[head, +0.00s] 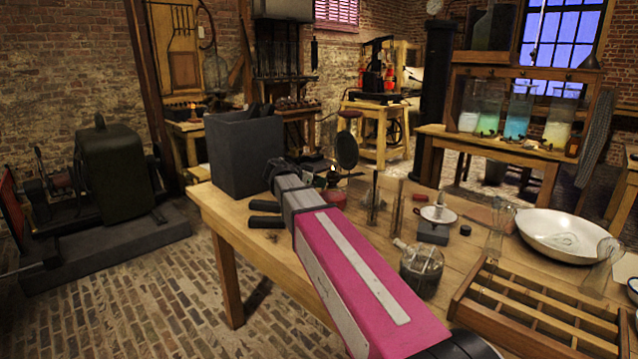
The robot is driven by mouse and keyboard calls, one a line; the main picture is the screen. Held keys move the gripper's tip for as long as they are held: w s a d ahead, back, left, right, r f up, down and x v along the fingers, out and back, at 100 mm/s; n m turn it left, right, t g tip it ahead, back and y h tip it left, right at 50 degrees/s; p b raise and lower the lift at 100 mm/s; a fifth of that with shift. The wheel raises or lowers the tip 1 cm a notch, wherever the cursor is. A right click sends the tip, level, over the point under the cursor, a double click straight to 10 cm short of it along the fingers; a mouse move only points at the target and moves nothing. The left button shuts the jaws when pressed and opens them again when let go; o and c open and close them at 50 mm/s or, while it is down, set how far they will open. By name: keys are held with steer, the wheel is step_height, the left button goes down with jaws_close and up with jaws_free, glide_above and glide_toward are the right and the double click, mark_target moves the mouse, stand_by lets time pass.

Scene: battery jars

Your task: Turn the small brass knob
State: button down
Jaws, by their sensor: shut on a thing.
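My arm reaches away from me over the worktable (245,232), and its pink and grey links block part of the view. My gripper (280,168) is the dark end past the grey wrist, beside the dark grey box's right side. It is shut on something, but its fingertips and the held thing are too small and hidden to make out. I cannot pick out the small brass knob; it may be hidden behind my gripper. Two short black bars (265,213) show left of my wrist, at the table's left edge.
A dark grey box (238,152) stands by the table's far left corner. A red-based lamp (334,197), a glass jar (421,268), a white bowl (563,237) and a divided wooden tray (535,315) crowd the table. Jars of coloured liquid (517,118) stand on a shelf behind.

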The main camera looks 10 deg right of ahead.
steer(key=shift+n, duration=0.4)
steer(key=shift+g, duration=0.3)
steer(key=c, duration=1)
jaws_free()
steer(key=shift+a, duration=0.1)
steer(key=v, duration=1)
steer(key=shift+s+a, duration=0.1)
steer(key=shift+a, duration=0.25)
steer(key=shift+a, duration=0.1)
